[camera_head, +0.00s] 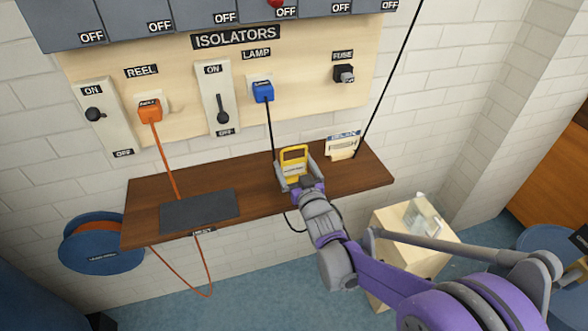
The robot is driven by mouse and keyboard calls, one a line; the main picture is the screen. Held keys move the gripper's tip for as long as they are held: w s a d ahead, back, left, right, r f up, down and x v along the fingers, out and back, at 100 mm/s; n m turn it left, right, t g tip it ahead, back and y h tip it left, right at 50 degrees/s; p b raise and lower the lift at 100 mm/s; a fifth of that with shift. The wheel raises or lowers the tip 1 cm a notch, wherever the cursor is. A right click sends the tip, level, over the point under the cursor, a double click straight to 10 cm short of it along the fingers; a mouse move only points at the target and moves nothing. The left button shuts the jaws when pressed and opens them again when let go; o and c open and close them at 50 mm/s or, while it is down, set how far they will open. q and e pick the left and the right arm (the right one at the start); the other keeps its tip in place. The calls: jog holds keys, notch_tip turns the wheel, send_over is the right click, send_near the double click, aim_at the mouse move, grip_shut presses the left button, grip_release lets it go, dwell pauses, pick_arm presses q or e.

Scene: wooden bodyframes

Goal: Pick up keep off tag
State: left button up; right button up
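No tag with readable "keep off" wording shows. A yellow frame-shaped object with a pale lower panel (294,155) stands on the brown wooden shelf (255,197); its lettering is too small to read. My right gripper (297,170) reaches it from the front, with its grey fingers spread apart at the object's left and right sides. I cannot tell whether they touch it. The gripper hides the object's lower part. A small holder with pale cards and a blue-headed label (342,146) stands further right on the shelf. My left gripper is not in view.
Above is a wooden isolator board (300,107) with switches, an orange plug (150,111), a blue plug (263,92) and hanging cords. A dark mat (200,211) lies on the shelf's left part. A blue reel (101,244) and a wooden box (382,221) flank the shelf.

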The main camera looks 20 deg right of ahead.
jog(key=c, duration=0.9)
